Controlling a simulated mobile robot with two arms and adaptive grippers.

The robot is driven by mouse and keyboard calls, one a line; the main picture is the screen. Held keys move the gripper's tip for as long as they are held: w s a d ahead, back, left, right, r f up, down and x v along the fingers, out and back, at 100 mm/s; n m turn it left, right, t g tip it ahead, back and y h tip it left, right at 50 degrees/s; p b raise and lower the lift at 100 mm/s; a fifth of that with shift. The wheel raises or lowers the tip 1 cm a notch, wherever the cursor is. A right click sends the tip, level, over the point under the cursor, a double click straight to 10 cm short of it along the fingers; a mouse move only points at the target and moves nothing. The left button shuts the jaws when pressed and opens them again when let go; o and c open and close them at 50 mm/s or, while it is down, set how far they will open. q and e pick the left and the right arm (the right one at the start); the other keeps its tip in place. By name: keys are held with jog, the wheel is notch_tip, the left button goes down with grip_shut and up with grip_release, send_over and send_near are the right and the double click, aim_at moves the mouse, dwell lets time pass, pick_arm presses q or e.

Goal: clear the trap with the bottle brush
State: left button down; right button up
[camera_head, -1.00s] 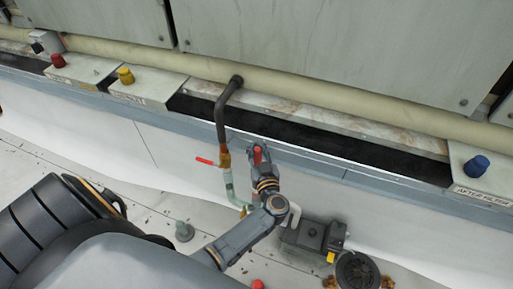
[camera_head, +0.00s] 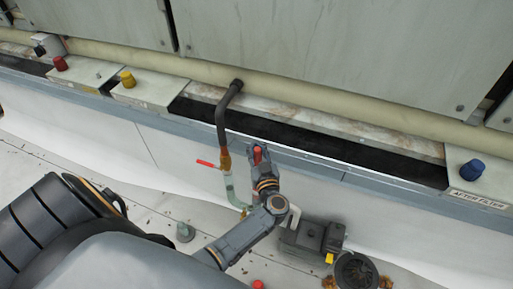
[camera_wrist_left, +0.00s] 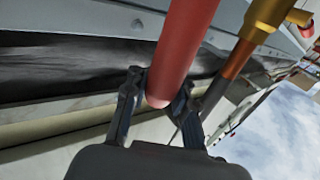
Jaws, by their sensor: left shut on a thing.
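My left gripper (camera_head: 259,163) is beside the trap pipe at the wall. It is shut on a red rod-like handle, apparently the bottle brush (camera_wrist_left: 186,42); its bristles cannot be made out. In the left wrist view the rounded handle end sits between the fingers (camera_wrist_left: 158,98). The trap (camera_head: 230,188) is a pale green, see-through bent tube under a brass valve (camera_head: 225,160) with a red lever (camera_head: 205,163). Its lower bend is partly hidden by my left arm. A dark pipe (camera_head: 221,115) runs down to the valve. My right gripper is out of view.
A dark pump-like box (camera_head: 311,237) and a round dark drain (camera_head: 356,270) with brown debris stand at the lower right. Boxes with red, yellow and blue knobs (camera_head: 472,170) line the ledge. A dark open trough (camera_head: 310,138) runs along it. Pale floor lies below.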

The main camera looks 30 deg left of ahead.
pick_arm(q)
jog(key=shift+r, duration=0.15)
jog(key=shift+f, duration=0.5)
jog(key=shift+f+b, duration=0.25)
jog(key=shift+b, duration=0.15)
jog(key=shift+f+b, duration=0.3)
jog(key=shift+f, duration=0.7)
jog(key=shift+f+b, duration=0.55)
jog(key=shift+b, duration=0.1)
jog(key=shift+d+f, duration=0.1)
jog(key=shift+f, duration=0.15)
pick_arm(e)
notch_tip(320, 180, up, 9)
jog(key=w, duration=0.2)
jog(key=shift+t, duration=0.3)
